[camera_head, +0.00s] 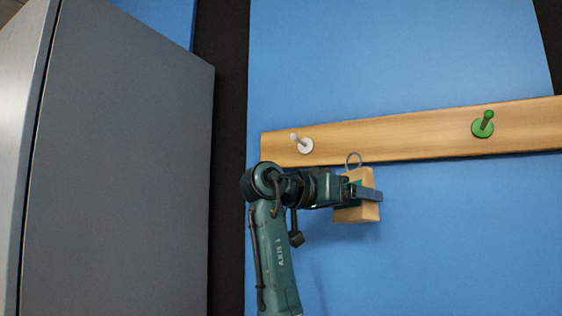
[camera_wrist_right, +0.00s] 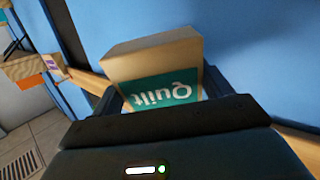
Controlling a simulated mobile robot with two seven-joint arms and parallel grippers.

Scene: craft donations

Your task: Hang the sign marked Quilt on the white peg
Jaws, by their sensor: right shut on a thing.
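The Quilt sign (camera_head: 356,212) is a light wooden block with a teal label and a metal ring on top. My right gripper (camera_head: 364,194) is shut on it and holds it in front of the blue wall, just below the wooden rail. In the right wrist view the sign (camera_wrist_right: 155,57) sits between the fingers and its word Quilt reads upside down. The white peg (camera_head: 305,145) is on the rail's left end, up and left of the sign's ring. Nothing hangs on it. The ring is apart from the peg in the picture. My left gripper is out of view.
The wooden rail (camera_head: 400,136) runs across the blue wall and carries a green peg (camera_head: 483,125) at the right. A tall grey cabinet (camera_head: 120,170) stands at the left. The right wrist view shows other wooden pieces (camera_wrist_right: 32,68) at its left edge.

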